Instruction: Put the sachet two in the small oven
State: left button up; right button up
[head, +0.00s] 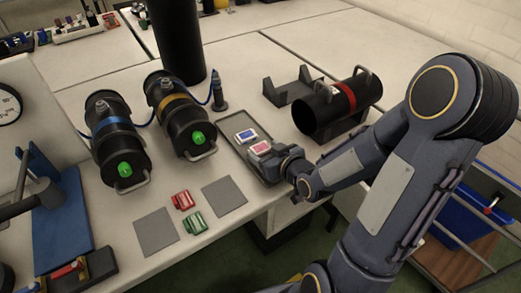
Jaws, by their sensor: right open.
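Two small sachets lie on a dark grey tray (233,141): a blue and white sachet (246,135) and a red and white sachet (260,148). I cannot read which is sachet two. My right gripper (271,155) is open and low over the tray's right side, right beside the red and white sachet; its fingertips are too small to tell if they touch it. No thing is plainly marked as the small oven. A black cylinder with a red band (345,98) lies on its side in a cradle, its dark end facing the tray. My left gripper is not in view.
Red (183,200) and green (195,223) clips lie between grey pads near the front edge.

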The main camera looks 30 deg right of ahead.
jog(key=shift+w+f, duration=0.15)
jog(key=shift+w, duration=0.15)
jog(key=shift+c, duration=0.4)
jog(key=c, duration=0.7)
